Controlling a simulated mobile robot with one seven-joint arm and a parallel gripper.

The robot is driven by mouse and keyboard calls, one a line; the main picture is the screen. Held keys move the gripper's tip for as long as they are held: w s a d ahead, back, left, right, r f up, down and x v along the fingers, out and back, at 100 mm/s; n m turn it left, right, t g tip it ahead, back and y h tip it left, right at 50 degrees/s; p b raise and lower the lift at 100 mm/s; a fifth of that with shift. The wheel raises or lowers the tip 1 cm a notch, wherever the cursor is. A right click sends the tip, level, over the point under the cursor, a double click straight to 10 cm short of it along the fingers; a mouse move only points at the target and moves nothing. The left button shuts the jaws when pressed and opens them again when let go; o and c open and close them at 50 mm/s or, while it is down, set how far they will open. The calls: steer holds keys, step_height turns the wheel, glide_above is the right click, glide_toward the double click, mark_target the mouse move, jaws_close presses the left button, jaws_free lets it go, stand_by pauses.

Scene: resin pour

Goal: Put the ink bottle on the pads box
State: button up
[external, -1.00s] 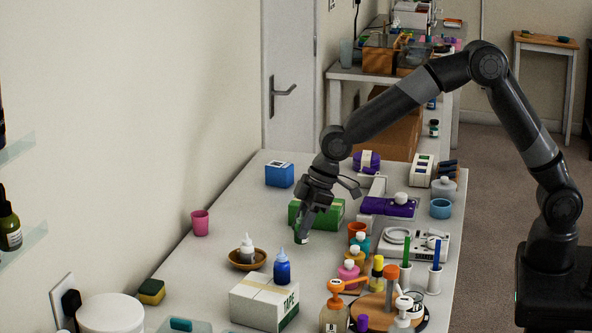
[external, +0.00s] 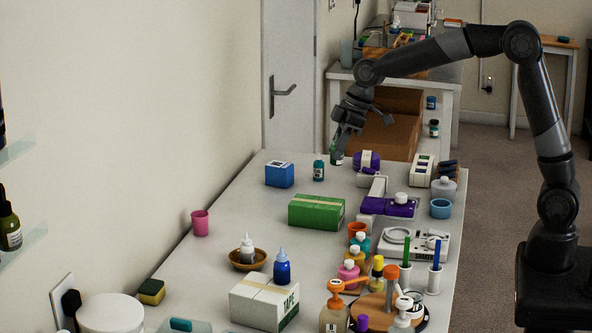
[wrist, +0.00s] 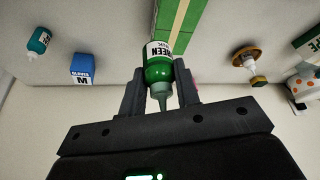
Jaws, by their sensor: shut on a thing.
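My gripper (external: 344,140) is shut on a green ink bottle (external: 337,156), held above the far end of the table. In the wrist view the bottle (wrist: 158,70) sits between the two fingers, its nozzle toward the camera and its label partly reading "GREEN". A green box (external: 316,212) with a tan strip lies on the table, nearer the camera than my gripper and below it. It also shows in the wrist view (wrist: 188,18). I cannot read a pads label on any box.
A teal bottle (external: 318,171) stands beside the blue box. A purple object (external: 366,161) is close to the held bottle, at right. A white tape box (external: 264,302) and several bottles stand nearer the camera.

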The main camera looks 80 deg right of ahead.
steer(key=s+d+r+m, duration=0.1)
steer(key=d+r, duration=0.1)
steer(key=d, duration=0.3)
glide_toward(310, 202)
steer(key=shift+w+a, duration=0.35)
steer(key=shift+w, duration=0.45)
steer(key=shift+f, duration=2.1)
steer(key=o, duration=1)
steer(key=shift+f, duration=0.1)
steer(key=shift+c, duration=0.2)
